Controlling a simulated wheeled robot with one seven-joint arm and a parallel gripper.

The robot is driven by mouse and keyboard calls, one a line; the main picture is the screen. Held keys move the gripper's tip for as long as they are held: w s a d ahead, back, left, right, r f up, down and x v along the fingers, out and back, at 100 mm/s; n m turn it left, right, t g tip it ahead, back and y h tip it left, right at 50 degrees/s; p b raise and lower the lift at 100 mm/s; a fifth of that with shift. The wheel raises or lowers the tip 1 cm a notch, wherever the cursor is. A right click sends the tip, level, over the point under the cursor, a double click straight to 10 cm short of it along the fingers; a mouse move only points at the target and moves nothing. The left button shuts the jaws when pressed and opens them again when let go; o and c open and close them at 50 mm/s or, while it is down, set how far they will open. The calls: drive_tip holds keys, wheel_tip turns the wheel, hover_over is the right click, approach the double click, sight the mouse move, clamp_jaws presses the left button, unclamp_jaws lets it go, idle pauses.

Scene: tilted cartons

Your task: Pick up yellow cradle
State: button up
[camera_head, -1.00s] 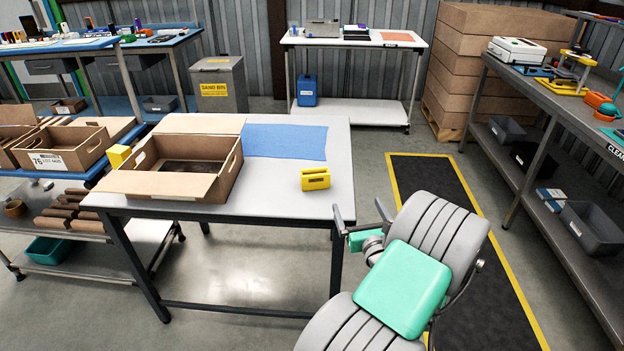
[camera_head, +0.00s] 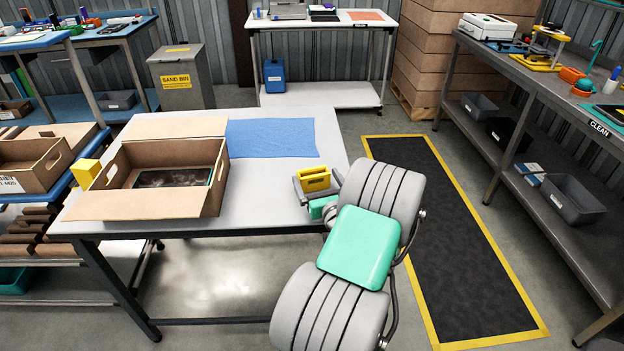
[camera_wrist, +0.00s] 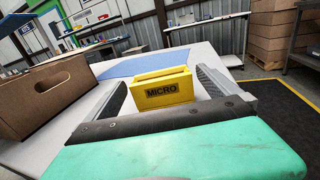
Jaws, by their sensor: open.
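The yellow cradle (camera_head: 313,179) stands upright near the right edge of the white table (camera_head: 250,212). In the wrist view the yellow cradle (camera_wrist: 162,88) shows a dark "MICRO" label and sits between the two grey fingers. My gripper (camera_head: 315,190) is open around the cradle, one finger on each side. In the wrist view my gripper (camera_wrist: 165,92) shows a gap between the left finger and the cradle, and a gap on the right too. Whether the fingers touch the cradle low down is hidden.
An open cardboard carton (camera_head: 210,195) with a dark flat item inside stands on the table's left half. A blue mat (camera_head: 272,138) lies behind the cradle. Another yellow block (camera_head: 87,173) is left of the carton. A steel bench (camera_head: 540,95) stands at right.

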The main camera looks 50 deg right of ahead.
sight(316, 178)
drive_tip(key=x, duration=0.3)
drive_tip(key=shift+c, duration=0.2)
drive_tip(key=shift+s, duration=0.1)
drive_tip(key=c, duration=1.2)
drive_tip(key=shift+c, duration=0.5)
drive_tip(key=shift+r, duration=0.1)
